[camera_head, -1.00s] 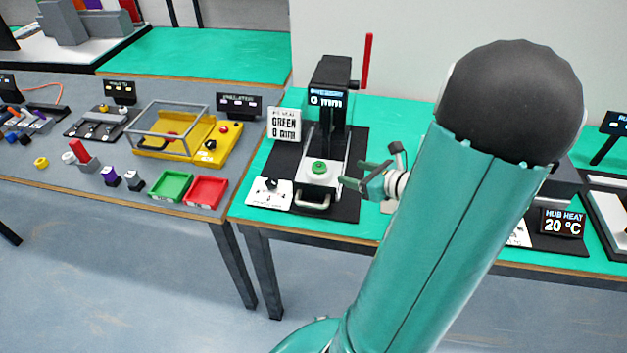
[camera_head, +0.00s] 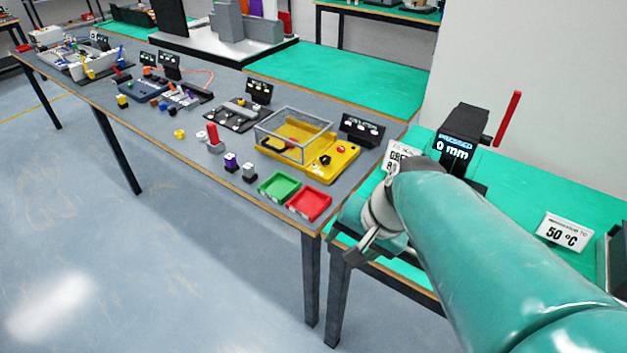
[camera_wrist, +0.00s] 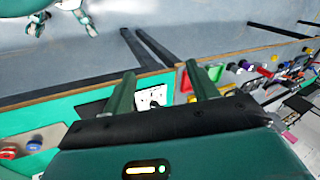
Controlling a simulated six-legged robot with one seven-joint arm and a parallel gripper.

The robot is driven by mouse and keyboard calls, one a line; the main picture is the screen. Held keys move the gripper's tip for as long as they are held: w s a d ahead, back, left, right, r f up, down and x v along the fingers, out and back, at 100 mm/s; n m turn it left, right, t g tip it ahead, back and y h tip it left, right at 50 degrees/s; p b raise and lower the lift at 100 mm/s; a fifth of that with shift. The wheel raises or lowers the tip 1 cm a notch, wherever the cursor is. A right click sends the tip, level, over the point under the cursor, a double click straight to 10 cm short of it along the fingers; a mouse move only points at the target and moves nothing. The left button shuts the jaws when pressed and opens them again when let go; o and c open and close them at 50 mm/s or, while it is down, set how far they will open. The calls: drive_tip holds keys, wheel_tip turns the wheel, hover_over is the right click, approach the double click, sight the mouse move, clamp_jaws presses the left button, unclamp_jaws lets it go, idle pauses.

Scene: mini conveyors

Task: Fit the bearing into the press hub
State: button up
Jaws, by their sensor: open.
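The press (camera_head: 463,150) stands at the back of the green table, with a 0 mm display and a raised red lever (camera_head: 507,118). My own arm covers its front, so the press hub and the green ring-shaped piece in it are hidden in the head view. No bearing can be made out clearly now. My gripper (camera_head: 364,247) is near the green table's front left corner, left of the press. In the wrist view my gripper (camera_wrist: 163,84) has its two fingers apart with nothing held. A white card (camera_wrist: 151,98) shows beyond them.
Left, a grey table (camera_head: 190,120) holds a green tray (camera_head: 279,187), a red tray (camera_head: 309,203) and a yellow box with a clear cover (camera_head: 292,135). A 50 °C sign (camera_head: 563,233) stands right. Small round red (camera_wrist: 8,152) and blue-topped (camera_wrist: 35,145) pieces show in the wrist view.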

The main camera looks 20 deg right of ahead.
wheel_tip(320, 180, up, 5)
drive_tip(key=s+a+n+t+h, duration=0.1)
drive_tip(key=s+a+n+h, duration=0.1)
drive_tip(key=n, duration=0.5)
drive_tip(key=shift+s+a+r+n+t+h, duration=0.15)
drive_tip(key=shift+s+a+n+t+h, duration=0.15)
drive_tip(key=shift+s+a+n+t, duration=0.15)
drive_tip(key=shift+d, duration=0.15)
